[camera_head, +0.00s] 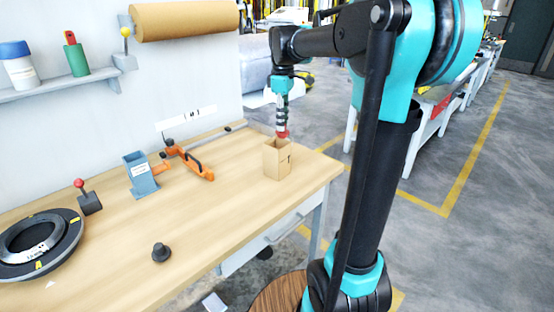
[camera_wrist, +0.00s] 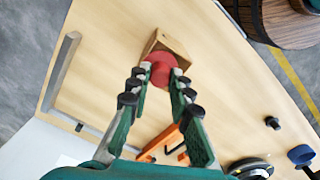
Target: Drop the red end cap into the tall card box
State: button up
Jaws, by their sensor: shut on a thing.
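The red end cap (camera_wrist: 161,69) is a round red piece held between the fingertips of my gripper (camera_wrist: 160,78) in the wrist view. In the head view the red cap (camera_head: 282,135) shows just at the top of the tall card box, below my gripper (camera_head: 282,122). The tall card box (camera_head: 276,163) is brown and stands upright near the right end of the wooden table. In the wrist view the box (camera_wrist: 176,45) is partly hidden behind the cap. I cannot tell how far the cap is above or inside the rim.
On the table (camera_head: 218,207) stand an orange tool (camera_head: 192,163), a blue-grey holder (camera_head: 141,176), a black knob (camera_head: 161,252), a red-topped lever (camera_head: 88,200) and a black ring (camera_head: 38,246). A wall shelf (camera_head: 60,88) is at the left. The table around the box is clear.

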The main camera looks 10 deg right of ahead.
jog(key=shift+f, duration=1.45)
jog(key=o, duration=0.9)
notch_tip(320, 180, up, 12)
jog(key=shift+s, duration=0.15)
